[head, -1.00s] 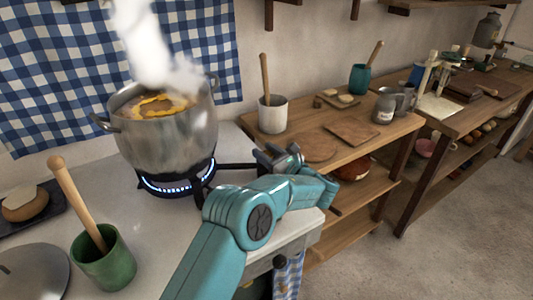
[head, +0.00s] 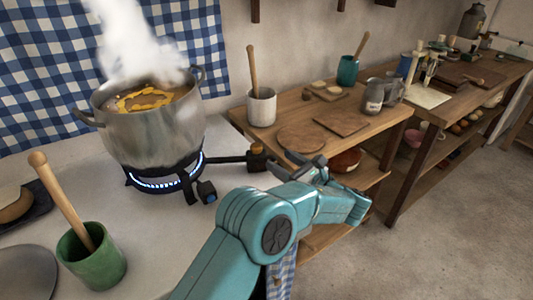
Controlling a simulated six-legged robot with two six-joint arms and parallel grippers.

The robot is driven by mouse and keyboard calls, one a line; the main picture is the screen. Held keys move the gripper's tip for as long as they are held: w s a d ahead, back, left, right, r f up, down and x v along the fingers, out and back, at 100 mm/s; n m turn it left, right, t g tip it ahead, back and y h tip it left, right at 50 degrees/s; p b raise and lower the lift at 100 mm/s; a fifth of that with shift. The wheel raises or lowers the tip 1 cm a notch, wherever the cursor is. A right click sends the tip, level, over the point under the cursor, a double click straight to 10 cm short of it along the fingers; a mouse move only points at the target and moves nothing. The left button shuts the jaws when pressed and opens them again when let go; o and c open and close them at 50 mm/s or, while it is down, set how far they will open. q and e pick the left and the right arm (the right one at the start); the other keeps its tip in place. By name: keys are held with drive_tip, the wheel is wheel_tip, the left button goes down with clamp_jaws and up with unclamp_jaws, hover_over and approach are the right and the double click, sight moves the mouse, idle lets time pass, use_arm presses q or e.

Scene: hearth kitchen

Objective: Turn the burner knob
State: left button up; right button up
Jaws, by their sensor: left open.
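The lit burner (head: 165,183) sits on the pale counter, with blue flames around its ring. A short dark stub at its front right ends in a small dark knob with a bluish face (head: 207,191). A steaming metal pot (head: 150,135) stands on the burner. My left gripper (head: 283,164) is open and empty, just right of the brass fitting and apart from the front knob. The teal arm comes up from the bottom. My right gripper is out of view.
A green cup (head: 92,262) with a wooden handle in it stands at the front left. A grey lid (head: 25,275) lies beside it. A wooden shelf table (head: 285,119) holding a white cup and boards stands behind my gripper. Open floor lies at the right.

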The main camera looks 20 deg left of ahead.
use_arm(q)
drive_tip(key=v, duration=0.5)
drive_tip(key=shift+s+d, duration=0.1)
drive_tip(key=shift+d, duration=0.05)
idle(0.3)
